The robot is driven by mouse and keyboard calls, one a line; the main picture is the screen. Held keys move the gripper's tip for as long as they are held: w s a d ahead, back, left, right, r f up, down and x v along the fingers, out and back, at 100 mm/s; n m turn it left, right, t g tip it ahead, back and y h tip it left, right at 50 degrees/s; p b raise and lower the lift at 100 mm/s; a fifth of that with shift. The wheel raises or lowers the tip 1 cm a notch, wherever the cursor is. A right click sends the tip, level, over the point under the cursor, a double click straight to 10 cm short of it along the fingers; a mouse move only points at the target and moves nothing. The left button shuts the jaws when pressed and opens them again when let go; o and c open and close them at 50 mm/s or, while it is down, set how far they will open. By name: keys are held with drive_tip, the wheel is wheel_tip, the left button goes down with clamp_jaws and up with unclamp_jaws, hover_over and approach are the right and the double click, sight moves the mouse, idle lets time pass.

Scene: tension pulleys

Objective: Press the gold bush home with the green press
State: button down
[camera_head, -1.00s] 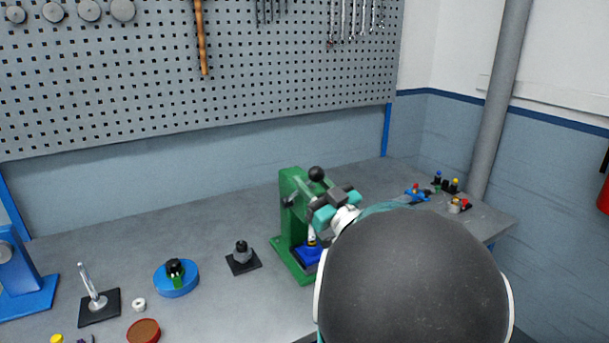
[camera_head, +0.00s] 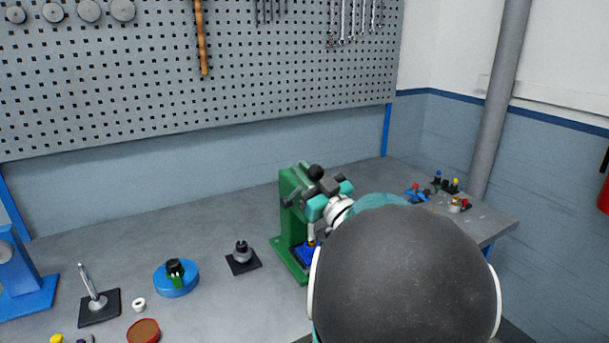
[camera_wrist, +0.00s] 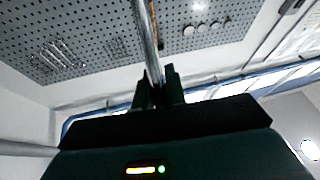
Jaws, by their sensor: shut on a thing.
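The green press (camera_head: 291,212) stands on the bench, right of centre in the head view. Its lever ends in a black ball knob (camera_head: 316,171). My gripper (camera_head: 322,190) is at the lever beside the knob. In the wrist view my gripper (camera_wrist: 158,86) is shut on the metal lever rod (camera_wrist: 150,42), which passes between its fingers. A blue block (camera_head: 303,253) sits on the press base under the ram. A small yellowish piece (camera_head: 311,241), perhaps the gold bush, shows above the block. My arm partly covers this area, so its seating cannot be told.
Left of the press stand a black-based grey part (camera_head: 243,257), a blue round holder (camera_head: 176,280) and a white ring (camera_head: 139,304). Several small coloured parts (camera_head: 445,188) stand at the right end of the bench. A pegboard (camera_head: 150,70) hangs behind. Bench behind the press is clear.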

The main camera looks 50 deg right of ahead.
drive_tip(key=w+d+r+m+g, duration=0.1)
drive_tip(key=w+d+r+g, duration=0.1)
drive_tip(key=w+g, duration=0.3)
drive_tip(key=shift+w+r, duration=0.65)
drive_tip(key=c, duration=1.5)
unclamp_jaws()
drive_tip(key=shift+w, duration=0.2)
drive_tip(key=shift+o, duration=0.2)
drive_tip(key=s+a+r, duration=0.1)
drive_tip(key=s, duration=1.3)
drive_tip(key=shift+a, duration=0.35)
